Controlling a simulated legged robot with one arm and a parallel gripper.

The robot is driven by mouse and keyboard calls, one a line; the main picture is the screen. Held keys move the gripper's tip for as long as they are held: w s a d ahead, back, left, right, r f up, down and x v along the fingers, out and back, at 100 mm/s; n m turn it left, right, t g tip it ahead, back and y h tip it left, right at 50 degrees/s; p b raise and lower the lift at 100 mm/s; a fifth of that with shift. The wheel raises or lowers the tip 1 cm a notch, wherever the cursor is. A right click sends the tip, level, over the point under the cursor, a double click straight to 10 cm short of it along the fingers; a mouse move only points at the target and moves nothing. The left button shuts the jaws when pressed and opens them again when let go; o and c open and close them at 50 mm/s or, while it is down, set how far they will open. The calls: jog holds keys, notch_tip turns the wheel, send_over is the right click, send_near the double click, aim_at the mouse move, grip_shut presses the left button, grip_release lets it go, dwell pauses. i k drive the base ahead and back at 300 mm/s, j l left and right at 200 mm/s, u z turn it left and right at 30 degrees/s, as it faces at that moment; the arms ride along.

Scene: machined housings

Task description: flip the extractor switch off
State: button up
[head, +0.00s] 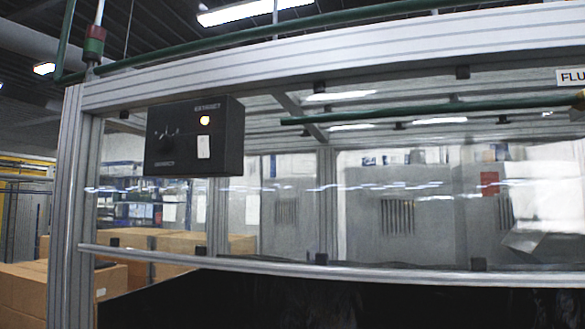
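The extractor switch box (222,150) is a black box fixed near the top left corner of the aluminium frame. White lettering above the lamp appears to read "EXTRACT". My gripper is not in view.
An aluminium post (72,200) stands left of the box. A top beam (330,62) runs above it and a thinner rail (300,268) below. Clear panels fill the frame. Cardboard boxes (30,290) lie at the lower left. A green pipe (400,116) crosses at the right.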

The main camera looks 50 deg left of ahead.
aim_at(204, 144)
jog(key=u, duration=2.5)
